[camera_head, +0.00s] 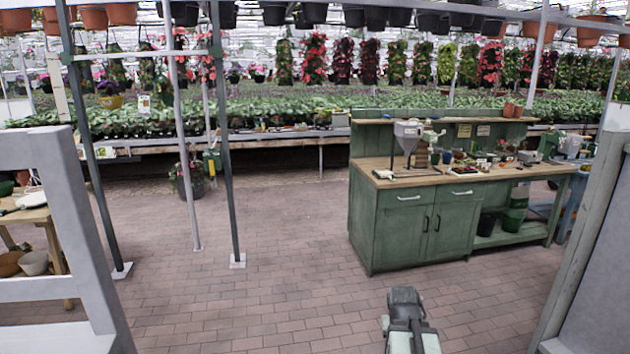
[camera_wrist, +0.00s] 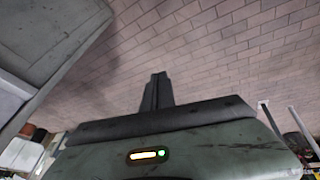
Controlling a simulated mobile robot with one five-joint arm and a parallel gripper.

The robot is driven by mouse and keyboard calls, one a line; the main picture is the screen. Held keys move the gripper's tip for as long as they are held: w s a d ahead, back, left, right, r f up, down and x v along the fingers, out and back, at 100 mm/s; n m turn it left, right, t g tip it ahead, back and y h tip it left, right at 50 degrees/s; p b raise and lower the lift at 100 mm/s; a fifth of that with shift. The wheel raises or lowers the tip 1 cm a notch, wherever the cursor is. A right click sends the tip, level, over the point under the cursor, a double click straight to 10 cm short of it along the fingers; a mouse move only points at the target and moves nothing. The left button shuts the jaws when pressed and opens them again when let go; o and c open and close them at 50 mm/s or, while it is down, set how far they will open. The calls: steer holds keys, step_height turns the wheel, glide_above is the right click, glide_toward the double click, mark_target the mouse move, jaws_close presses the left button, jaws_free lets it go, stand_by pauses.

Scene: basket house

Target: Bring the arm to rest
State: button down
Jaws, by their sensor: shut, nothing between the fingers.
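My gripper (camera_wrist: 157,80) shows in the middle of the wrist view. Its two dark fingers are together, with nothing between them, and brick floor lies behind them. Part of my arm (camera_head: 406,318) shows at the bottom of the head view, right of centre, in front of the green workbench and apart from it in the picture. I cannot clearly make out the fingers in the head view.
A green workbench (camera_head: 395,235) with a wooden top stands ahead right. Grey frames (camera_head: 75,215) stand at the left and right edges. Thin metal posts (camera_head: 225,170) rise at left. Brick floor (camera_head: 290,235) between is clear. A grey-green panel (camera_wrist: 50,40) fills the wrist view's upper left.

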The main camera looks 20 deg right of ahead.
steer(key=a+f+n+g+y, duration=0.1)
steer(key=a+n+g+y, duration=0.1)
steer(key=a, duration=2.8)
steer(key=n+y, duration=0.1)
steer(key=n, duration=0.1)
steer(key=shift+s+f+n+g, duration=0.3)
steer(key=shift+s+f+g, duration=0.05)
steer(key=shift+g, duration=0.05)
